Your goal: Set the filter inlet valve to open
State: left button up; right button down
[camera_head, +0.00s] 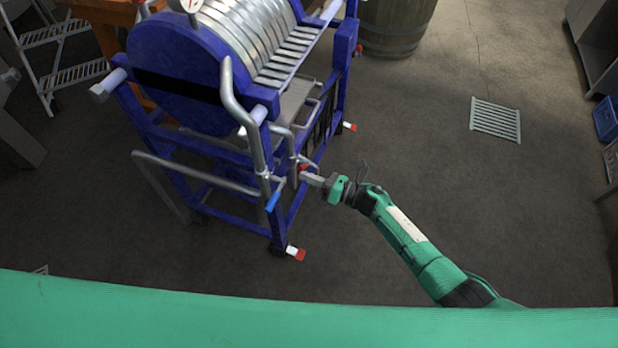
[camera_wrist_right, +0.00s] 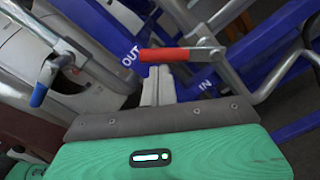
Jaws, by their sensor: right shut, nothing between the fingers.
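The blue filter press (camera_head: 180,70) stands at the left of the head view. A red valve lever (camera_head: 304,167) sits on its front right pipework. In the right wrist view the red lever (camera_wrist_right: 165,54) runs level, left from its pivot on a metal pipe, above the "IN" label (camera_wrist_right: 205,84). My right gripper (camera_head: 304,177) is shut and empty, with its fingertips (camera_wrist_right: 158,72) right at the red lever; I cannot tell whether they touch. A blue lever (camera_head: 273,200) hangs tilted on a neighbouring pipe, and also shows in the wrist view (camera_wrist_right: 41,92). My left gripper is out of view.
An "OUT" label (camera_wrist_right: 130,56) is on the blue frame. A metal pipe (camera_head: 195,173) juts left near the blue lever. A barrel (camera_head: 394,25) stands behind. A floor grate (camera_head: 495,119) lies right, with mostly clear floor around it. A step ladder (camera_head: 60,60) stands at far left.

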jog(key=shift+w+r+m, duration=0.2)
jog(key=shift+r+m, duration=0.15)
jog(key=shift+m, duration=0.15)
jog(key=shift+w+d+r+m, duration=0.1)
jog(key=shift+w+r+m, duration=0.1)
jog(key=shift+r+m, duration=0.3)
jog(key=shift+w+d+r+m, duration=0.1)
jog(key=shift+w+r+m, duration=0.1)
jog(key=shift+m, duration=0.5)
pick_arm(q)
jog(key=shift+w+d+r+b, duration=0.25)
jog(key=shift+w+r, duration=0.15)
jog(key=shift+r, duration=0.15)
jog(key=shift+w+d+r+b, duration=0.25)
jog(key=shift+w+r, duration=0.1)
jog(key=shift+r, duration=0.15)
pick_arm(e)
jog(key=shift+w+d+r+m, duration=0.15)
jog(key=shift+w+r+m, duration=0.2)
jog(key=shift+m, duration=0.3)
jog(key=shift+w+d+r+m, duration=0.15)
jog(key=shift+w+m, duration=0.3)
jog(key=shift+m, duration=0.25)
jog(key=shift+w+d+r+m, duration=0.1)
jog(key=shift+w+r+m, duration=0.25)
jog(key=shift+m, duration=0.3)
jog(key=shift+f, duration=0.1)
